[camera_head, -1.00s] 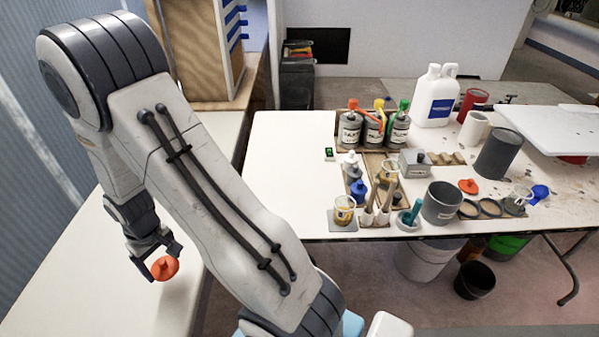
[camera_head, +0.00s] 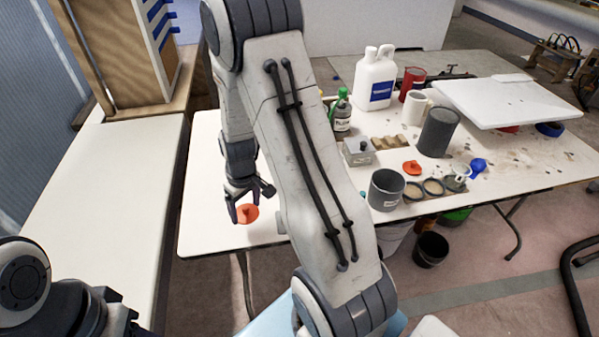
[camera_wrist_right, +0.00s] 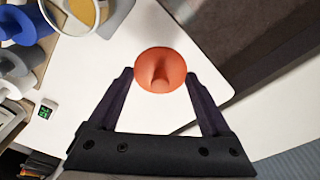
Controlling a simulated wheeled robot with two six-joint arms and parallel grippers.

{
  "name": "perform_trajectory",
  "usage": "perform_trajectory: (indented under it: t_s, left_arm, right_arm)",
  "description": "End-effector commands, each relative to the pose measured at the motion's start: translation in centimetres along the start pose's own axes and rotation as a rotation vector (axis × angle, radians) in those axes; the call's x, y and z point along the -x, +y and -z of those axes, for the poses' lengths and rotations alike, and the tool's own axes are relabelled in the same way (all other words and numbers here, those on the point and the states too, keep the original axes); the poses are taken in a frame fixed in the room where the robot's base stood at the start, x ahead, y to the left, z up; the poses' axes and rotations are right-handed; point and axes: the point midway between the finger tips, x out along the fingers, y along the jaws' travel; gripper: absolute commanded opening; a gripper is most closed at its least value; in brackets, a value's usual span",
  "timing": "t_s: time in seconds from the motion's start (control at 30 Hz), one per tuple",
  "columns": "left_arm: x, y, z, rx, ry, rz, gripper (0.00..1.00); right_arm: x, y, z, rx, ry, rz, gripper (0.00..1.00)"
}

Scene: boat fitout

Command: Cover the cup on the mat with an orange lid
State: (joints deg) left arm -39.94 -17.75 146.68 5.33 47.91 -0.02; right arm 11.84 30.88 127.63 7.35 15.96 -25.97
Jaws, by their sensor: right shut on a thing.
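My right gripper (camera_head: 243,207) is shut on an orange lid (camera_head: 250,213), held by its edges with the knob showing. The lid hangs over the near left part of the white table. In the right wrist view the lid (camera_wrist_right: 160,70) sits between the fingertips. A clear cup with yellowish contents (camera_wrist_right: 82,12) stands on a grey mat (camera_wrist_right: 118,18) at the top left of that view, apart from the lid. In the head view my right arm hides cup and mat. My left gripper (camera_head: 118,320) is low at the left edge; its jaws are unclear.
A second orange lid (camera_head: 412,168) lies on the table (camera_head: 205,225) near a grey bucket (camera_head: 386,190). The table's left end is largely clear.

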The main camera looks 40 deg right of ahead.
Motion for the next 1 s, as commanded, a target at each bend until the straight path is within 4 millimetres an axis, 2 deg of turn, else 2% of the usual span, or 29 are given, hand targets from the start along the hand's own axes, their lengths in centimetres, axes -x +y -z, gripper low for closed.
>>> perform_trajectory:
  t_s: [0.03, 0.2, 0.4, 0.67, 1.0]
  left_arm:
    - [2.1, 0.1, 0.1, 0.0, 0.0, 0.0, 0.5]
    - [4.9, 0.3, 0.3, 0.0, 0.001, 0.0, 0.5]
    - [6.6, 0.5, 0.3, 0.0, 0.0, 0.0, 0.5]
    - [6.3, 0.5, 0.3, 0.0, 0.0, 0.0, 0.5]
    - [4.5, 0.3, 0.2, 0.0, 0.0, 0.0, 0.5]
  right_arm:
    - [2.1, 1.9, -0.7, 0.015, -0.003, 0.004, 0.3]
    - [4.8, 6.5, -3.2, 0.121, 0.0, 0.02, 0.3]
    - [6.4, 9.4, -5.4, 0.21, 0.01, 0.03, 0.3]
    - [6.0, 10.1, -6.0, 0.239, 0.014, 0.031, 0.3]
    - [3.3, 10.1, -6.3, 0.239, 0.014, 0.031, 0.3]
